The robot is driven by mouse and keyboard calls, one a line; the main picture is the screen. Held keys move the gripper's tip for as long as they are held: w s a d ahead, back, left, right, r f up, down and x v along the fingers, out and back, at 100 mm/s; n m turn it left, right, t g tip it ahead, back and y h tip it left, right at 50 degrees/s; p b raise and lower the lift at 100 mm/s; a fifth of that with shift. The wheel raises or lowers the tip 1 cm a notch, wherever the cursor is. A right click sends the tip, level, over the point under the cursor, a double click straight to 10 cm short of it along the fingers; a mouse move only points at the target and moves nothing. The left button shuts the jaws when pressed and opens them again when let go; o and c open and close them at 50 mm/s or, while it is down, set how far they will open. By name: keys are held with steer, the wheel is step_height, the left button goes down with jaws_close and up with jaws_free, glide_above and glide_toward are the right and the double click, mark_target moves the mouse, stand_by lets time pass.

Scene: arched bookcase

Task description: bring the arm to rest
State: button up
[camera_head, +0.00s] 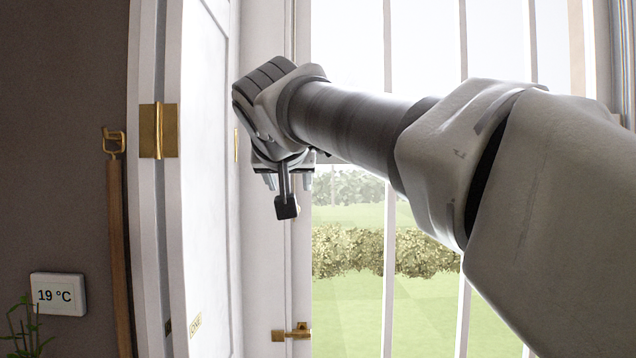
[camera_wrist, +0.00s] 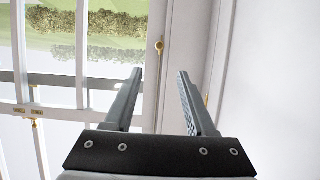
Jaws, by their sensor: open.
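My gripper (camera_head: 286,206) hangs at the end of my arm, pointing down, in front of the white frame beside the glazed panes in the head view. In the wrist view my gripper (camera_wrist: 158,72) shows two separated fingers with nothing between them. It is open and empty. My arm reaches in from the right of the head view, bent at the wrist. In the head view the fingers are seen nearly edge-on.
A white door (camera_head: 208,150) with a brass hinge (camera_head: 158,130) stands left of my gripper. A brass handle (camera_head: 292,332) is below it. Barred glass shows a lawn and hedge (camera_head: 350,250) behind. A thermostat (camera_head: 57,294) and a plant (camera_head: 25,335) are at the lower left.

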stand_by(0.5)
steer(key=s+d+f+g+h, duration=0.1)
steer(key=s+d+f+g, duration=0.1)
steer(key=s+d+f, duration=0.5)
steer(key=s+d+f+g, duration=0.2)
steer(key=s+d+f, duration=0.2)
steer(key=f, duration=0.5)
steer(key=s+d+f+g, duration=0.2)
steer(key=s+d+f, duration=0.3)
steer(key=s+f, duration=0.4)
steer(key=s+d+f+g, duration=0.1)
steer(key=s+d+f, duration=0.3)
steer(key=f, duration=0.5)
steer(key=s, duration=0.2)
steer(key=shift+s+d+f+m+g, duration=0.2)
steer(key=shift+s+f+m+g, duration=0.1)
steer(key=shift+s+g, duration=0.1)
